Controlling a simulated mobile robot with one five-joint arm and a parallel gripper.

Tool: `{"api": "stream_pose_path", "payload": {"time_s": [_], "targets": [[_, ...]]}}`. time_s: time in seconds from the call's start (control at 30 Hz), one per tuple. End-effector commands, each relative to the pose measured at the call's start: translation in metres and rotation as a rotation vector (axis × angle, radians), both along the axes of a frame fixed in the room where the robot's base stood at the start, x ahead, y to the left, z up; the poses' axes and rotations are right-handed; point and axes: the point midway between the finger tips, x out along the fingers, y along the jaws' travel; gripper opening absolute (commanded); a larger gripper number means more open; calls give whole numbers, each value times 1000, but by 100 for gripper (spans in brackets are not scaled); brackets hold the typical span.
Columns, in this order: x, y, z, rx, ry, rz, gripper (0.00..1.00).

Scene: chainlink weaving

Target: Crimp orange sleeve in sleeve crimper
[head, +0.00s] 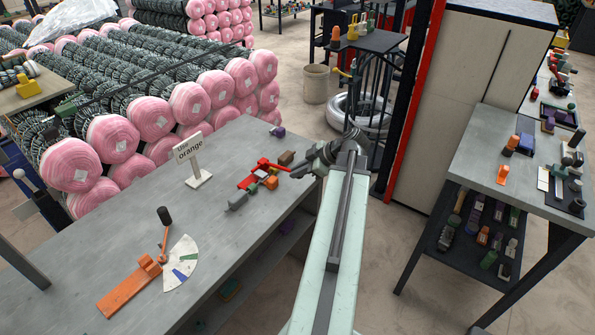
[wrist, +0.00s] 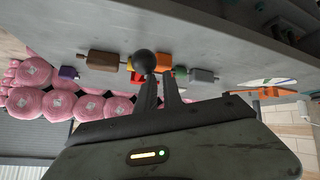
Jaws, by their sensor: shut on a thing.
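A red tool (head: 262,172), which looks like the sleeve crimper, lies on the grey table near its right edge. A small orange piece (head: 271,183), possibly the sleeve, is at it; an orange block also shows in the wrist view (wrist: 164,62). My gripper (head: 298,172) is at the red tool's right end. In the wrist view its fingers (wrist: 160,82) reach a dark round knob (wrist: 145,62) and are shut on it. The fingers and knob partly hide the red tool, so I cannot tell whether the orange piece sits inside its jaws.
An "orange" sign (head: 189,151) stands behind the tool. A brown block (head: 286,158), a grey piece (head: 236,202) and a purple block (head: 277,131) lie nearby. An orange lever tool (head: 135,284) with a white dial (head: 181,265) is at the front left. Another table (head: 480,150) stands right.

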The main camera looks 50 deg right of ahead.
Motion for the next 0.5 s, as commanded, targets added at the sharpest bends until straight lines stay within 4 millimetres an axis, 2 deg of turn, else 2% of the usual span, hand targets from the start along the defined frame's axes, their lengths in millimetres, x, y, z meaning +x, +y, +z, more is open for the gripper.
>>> {"api": "stream_pose_path", "payload": {"time_s": [0.03,0.07,0.23,0.27,0.3,0.5], "targets": [[-8,-2,-2,-13,34,-9,0],[-7,1,3,-12,30,-9,0],[2,25,45,-5,-4,-3,0],[0,26,47,-4,-10,-5,0],[-16,20,39,-5,-8,-11,0],[-66,11,41,-4,-10,-10,0]]}}
